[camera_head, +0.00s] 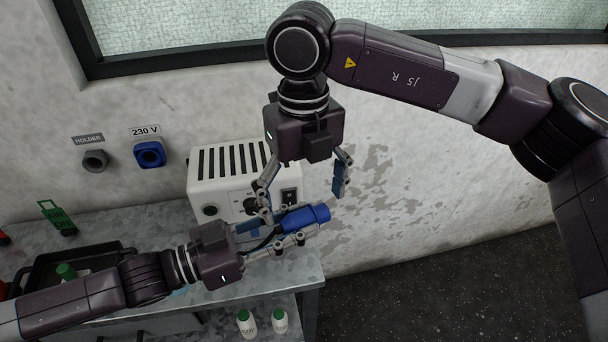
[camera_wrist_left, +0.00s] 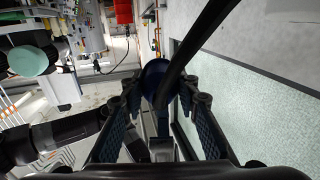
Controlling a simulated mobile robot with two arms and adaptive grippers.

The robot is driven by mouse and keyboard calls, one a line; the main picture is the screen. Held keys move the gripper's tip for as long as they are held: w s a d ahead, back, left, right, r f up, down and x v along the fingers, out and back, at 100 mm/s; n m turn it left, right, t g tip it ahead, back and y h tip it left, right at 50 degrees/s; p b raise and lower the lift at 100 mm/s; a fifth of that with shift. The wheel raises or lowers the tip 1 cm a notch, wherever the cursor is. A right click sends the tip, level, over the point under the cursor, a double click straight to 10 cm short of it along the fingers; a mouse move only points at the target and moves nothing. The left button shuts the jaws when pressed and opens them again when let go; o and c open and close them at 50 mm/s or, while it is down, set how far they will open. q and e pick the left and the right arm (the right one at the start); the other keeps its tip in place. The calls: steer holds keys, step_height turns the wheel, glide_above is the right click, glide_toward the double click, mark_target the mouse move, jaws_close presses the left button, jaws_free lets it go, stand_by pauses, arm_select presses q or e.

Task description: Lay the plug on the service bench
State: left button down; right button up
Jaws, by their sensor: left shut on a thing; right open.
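My left gripper (camera_head: 290,226) is shut on the blue plug (camera_head: 306,218) and holds it in front of the white box, over the right part of the service bench (camera_head: 285,268). In the left wrist view the plug (camera_wrist_left: 153,72) sits between the fingertips, with a dark cable (camera_wrist_left: 205,35) crossing in front of it. My right gripper (camera_head: 303,192) is open and points down just above the plug, its fingers spread to either side. I cannot tell whether the right fingers touch the plug. The bench top is grey mottled metal, partly hidden by my left arm.
A white vented box (camera_head: 222,176) with a switch stands at the back of the bench. A blue 230 V socket (camera_head: 149,154) and a grey holder (camera_head: 95,160) are on the wall. A black tray (camera_head: 120,250) is at the left. White bottles (camera_head: 279,320) stand on the lower shelf.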

mark_target(304, 213)
steer(key=shift+f, duration=2.05)
steer(key=c, duration=1.3)
arm_select(q)
steer(key=c, duration=1.4)
jaws_free()
arm_select(e)
steer(key=shift+c, duration=0.3)
